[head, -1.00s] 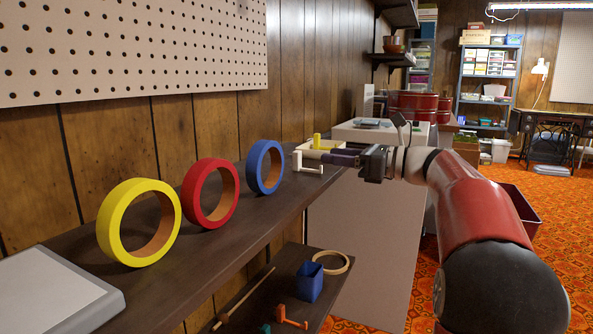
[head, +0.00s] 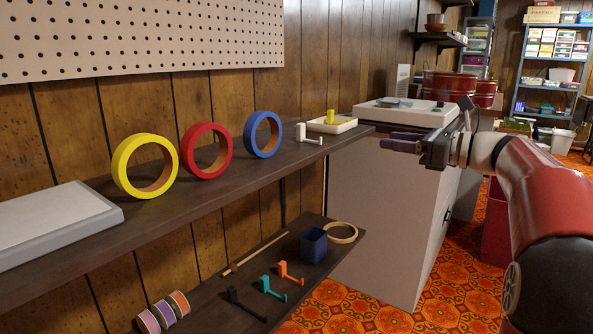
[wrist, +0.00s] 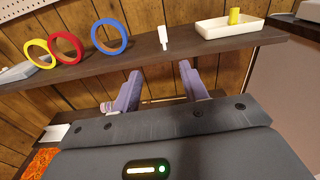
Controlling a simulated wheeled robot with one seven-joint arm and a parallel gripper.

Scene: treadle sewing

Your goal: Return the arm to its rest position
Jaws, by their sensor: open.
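My gripper (head: 400,142) is open and empty at the end of my red and grey arm, in the right half of the head view. It is in the air off the right end of the upper shelf, in front of the white cabinet. In the wrist view its two purple fingers (wrist: 157,90) stand apart with nothing between them. The upper shelf lies beyond the fingers there.
The upper shelf (head: 230,190) holds yellow (head: 119,170), red (head: 187,160) and blue (head: 249,140) rings, a white hook (head: 307,139) and a cream tray (head: 345,125) with a yellow piece. The lower shelf (head: 290,262) holds several hooks, a blue cup (head: 314,245) and spools. Orange carpet is open.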

